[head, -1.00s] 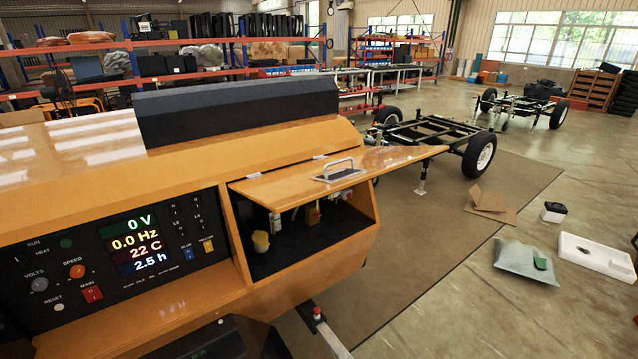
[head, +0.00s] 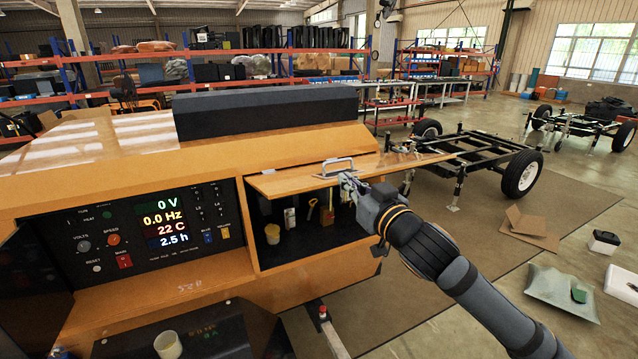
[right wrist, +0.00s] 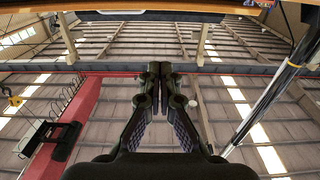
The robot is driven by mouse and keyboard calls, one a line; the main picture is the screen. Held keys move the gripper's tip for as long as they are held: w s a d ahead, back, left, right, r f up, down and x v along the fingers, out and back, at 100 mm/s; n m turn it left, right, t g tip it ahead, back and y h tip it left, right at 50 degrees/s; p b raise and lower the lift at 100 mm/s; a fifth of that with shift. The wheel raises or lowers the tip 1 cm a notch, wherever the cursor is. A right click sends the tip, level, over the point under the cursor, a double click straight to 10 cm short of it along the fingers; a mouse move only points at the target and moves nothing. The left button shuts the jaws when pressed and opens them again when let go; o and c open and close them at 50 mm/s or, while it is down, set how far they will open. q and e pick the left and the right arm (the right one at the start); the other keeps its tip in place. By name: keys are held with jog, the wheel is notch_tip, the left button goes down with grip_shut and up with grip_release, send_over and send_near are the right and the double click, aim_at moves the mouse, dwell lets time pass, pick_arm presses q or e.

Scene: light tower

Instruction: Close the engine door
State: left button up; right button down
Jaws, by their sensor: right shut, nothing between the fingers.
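The engine door (head: 300,180) is an orange panel hinged along its top edge, swung up and out over the engine compartment (head: 330,236). A metal handle (head: 336,167) in a recessed plate sits on its upper face. My right gripper (head: 350,186) is shut and empty at the door's front edge, close to the handle; I cannot tell if it touches. In the right wrist view my shut fingers (right wrist: 153,75) point up toward the roof, and an orange edge (right wrist: 130,4) runs along the top. My left gripper is not in view.
The control panel (head: 150,235) with lit displays is left of the compartment. A wheeled chassis (head: 480,150) stands behind on the right.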

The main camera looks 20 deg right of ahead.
jog(key=w, duration=0.1)
jog(key=p, duration=0.6)
send_over(329, 181)
jog(key=a, duration=0.1)
jog(key=shift+s+a+r, duration=0.1)
jog(key=shift+s+r, duration=0.05)
jog(key=shift+s, duration=0.25)
jog(key=f, duration=0.1)
jog(key=s+f, duration=0.1)
jog(key=f, duration=0.2)
jog(key=shift+s, duration=0.4)
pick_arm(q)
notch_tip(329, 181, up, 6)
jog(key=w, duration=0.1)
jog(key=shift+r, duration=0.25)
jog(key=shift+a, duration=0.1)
pick_arm(e)
jog(key=shift+w, duration=0.2)
